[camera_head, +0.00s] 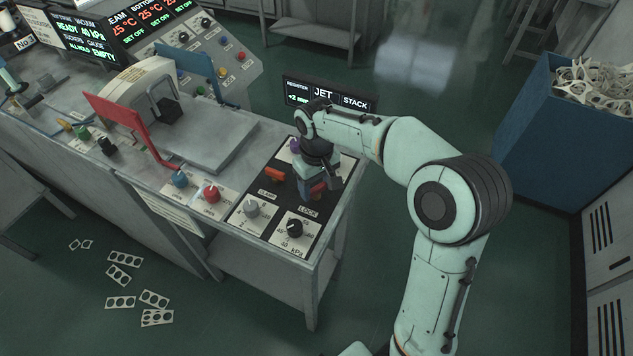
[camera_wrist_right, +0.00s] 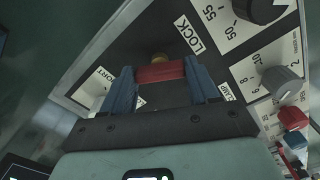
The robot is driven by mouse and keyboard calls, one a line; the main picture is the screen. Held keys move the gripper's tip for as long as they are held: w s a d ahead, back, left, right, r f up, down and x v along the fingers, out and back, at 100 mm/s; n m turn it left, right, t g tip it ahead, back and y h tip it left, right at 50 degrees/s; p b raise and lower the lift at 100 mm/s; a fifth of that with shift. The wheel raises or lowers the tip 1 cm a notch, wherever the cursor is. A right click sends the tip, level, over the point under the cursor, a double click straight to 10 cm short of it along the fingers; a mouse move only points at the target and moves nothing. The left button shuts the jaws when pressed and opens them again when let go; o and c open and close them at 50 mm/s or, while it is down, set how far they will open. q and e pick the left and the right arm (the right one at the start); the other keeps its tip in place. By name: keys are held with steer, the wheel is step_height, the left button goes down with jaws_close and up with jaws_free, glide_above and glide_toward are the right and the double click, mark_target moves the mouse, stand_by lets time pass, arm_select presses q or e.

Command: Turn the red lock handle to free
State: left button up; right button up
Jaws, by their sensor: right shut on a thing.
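The red lock handle (camera_head: 319,188) is on the black panel at the bench's near right corner, next to the LOCK label. In the right wrist view the red handle (camera_wrist_right: 160,72) lies crosswise between the two blue fingers, with a brass-coloured part just beyond it. My right gripper (camera_head: 314,186) points down over the panel, and its fingers (camera_wrist_right: 161,80) are shut on the handle. In the head view the gripper hides much of the handle. My left gripper is not in view.
A grey knob (camera_head: 252,208) and a black kPa knob (camera_head: 295,228) are in front. Blue (camera_head: 180,179) and red (camera_head: 212,194) knobs are further left. A small JET/STACK display (camera_head: 330,95) stands behind. A blue bin (camera_head: 535,125) holds white scraps.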

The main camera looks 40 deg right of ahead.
mark_target(317, 187)
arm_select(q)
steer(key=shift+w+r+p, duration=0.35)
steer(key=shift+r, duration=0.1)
arm_select(e)
steer(key=n, duration=0.5)
steer(key=shift+n, duration=0.4)
steer(key=o, duration=1.1)
steer(key=shift+c, duration=0.2)
steer(key=shift+r, duration=0.15)
arm_select(q)
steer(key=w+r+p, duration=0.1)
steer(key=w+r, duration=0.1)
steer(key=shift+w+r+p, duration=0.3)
steer(key=shift+p, duration=0.1)
arm_select(e)
step_height(317, 187, up, 13)
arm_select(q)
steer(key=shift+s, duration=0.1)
